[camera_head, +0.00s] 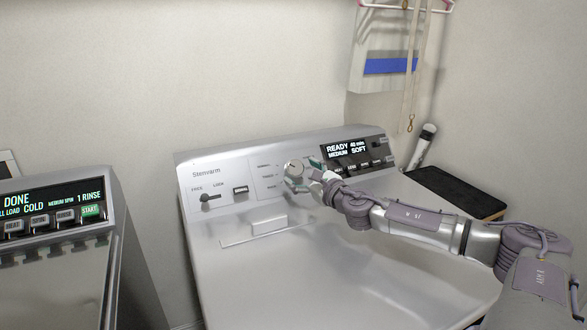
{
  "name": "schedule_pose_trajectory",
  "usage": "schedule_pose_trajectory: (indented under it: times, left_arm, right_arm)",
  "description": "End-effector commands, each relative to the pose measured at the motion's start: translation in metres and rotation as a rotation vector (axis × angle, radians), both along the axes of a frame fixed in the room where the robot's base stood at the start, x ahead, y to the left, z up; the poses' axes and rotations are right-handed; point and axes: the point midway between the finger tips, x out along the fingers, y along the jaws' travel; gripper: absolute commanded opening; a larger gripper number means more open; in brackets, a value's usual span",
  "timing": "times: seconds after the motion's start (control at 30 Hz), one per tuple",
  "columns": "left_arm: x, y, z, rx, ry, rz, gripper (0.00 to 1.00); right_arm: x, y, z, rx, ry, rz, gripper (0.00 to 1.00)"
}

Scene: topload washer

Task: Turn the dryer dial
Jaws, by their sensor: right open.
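The dryer (240,260) stands in the middle, with a raised silver control panel at its back. Its round silver dial (293,168) sits near the middle of the panel, left of the lit display (346,150), which reads READY, MEDIUM, 40 min and SOFT. My right gripper (300,177) is open at the dial, its fingers close around or in front of the dial's right and lower sides. I cannot tell whether they touch it. The gripper hides part of the dial and the panel beside it. My left gripper is not in view.
A washer (60,270) with a lit panel stands at the left, with a gap beside the dryer. A lever switch (208,198) is on the dryer panel's left. A dark board (455,190) and a white tube (422,146) are at the right. A hanging bag (385,45) is above.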

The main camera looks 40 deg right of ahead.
Motion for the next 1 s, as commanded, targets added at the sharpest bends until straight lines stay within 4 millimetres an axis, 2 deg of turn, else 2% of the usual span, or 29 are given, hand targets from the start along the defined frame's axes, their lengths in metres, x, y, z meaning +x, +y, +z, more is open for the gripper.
schedule_pose_trajectory:
  times: [0.4, 0.83, 1.0]
  left_arm:
    - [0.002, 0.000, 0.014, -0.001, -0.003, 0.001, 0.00]
    - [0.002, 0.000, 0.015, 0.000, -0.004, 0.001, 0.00]
    - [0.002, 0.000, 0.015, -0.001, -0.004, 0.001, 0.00]
  right_arm:
    - [0.031, -0.001, 0.003, 0.003, -0.003, 0.006, 0.80]
    - [0.036, 0.000, 0.000, -0.001, -0.001, 0.008, 0.80]
    - [0.036, 0.000, 0.001, -0.001, -0.001, 0.007, 0.51]
